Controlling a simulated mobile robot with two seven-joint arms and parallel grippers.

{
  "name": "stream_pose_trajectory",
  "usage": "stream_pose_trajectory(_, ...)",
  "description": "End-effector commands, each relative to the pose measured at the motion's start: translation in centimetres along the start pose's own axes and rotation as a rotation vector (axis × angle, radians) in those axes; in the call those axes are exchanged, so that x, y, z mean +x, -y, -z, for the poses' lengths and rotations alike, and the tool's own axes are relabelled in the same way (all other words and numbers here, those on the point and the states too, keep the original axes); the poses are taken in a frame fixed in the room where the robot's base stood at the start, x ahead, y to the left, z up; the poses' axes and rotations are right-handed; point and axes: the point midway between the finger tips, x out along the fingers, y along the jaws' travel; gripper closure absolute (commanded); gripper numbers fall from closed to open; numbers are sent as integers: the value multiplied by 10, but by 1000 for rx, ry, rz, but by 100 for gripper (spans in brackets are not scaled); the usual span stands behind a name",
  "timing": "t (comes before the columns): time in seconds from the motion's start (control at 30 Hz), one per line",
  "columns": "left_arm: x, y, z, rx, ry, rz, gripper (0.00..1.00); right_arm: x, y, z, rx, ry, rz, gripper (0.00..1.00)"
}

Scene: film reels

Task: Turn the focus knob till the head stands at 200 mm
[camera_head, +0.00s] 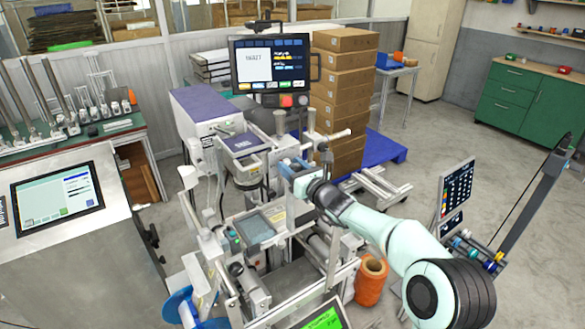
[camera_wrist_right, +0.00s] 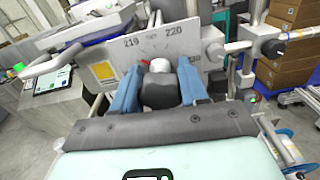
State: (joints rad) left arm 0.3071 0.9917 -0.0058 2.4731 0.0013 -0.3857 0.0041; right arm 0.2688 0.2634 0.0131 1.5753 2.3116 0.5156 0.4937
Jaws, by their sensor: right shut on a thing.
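My right gripper (camera_head: 290,167) reaches in from the right to the machine's middle. In the right wrist view its two blue fingers (camera_wrist_right: 160,82) are shut on a dark grey knob (camera_wrist_right: 160,92); in the head view the gripper and machine parts hide the knob. A box-like head with a dark top (camera_head: 246,142) stands left of the gripper. My left gripper is not in view.
A monitor with a red button (camera_head: 270,65) stands behind the machine. Stacked cardboard boxes (camera_head: 345,85) stand on a blue pallet. Metal rods and handles (camera_wrist_right: 290,36) stick out close to the gripper. An orange spool (camera_head: 371,280) stands below my right arm.

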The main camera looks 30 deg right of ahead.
Motion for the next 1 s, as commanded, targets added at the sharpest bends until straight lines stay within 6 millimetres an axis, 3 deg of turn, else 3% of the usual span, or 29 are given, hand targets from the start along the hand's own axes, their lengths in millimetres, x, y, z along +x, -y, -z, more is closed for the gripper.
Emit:
stream_pose_trajectory(0.6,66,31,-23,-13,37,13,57,-1,-1,1,-391,8,2,87)
stream_pose_trajectory(1.0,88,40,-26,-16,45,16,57,-1,-1,-4,-607,12,3,87)
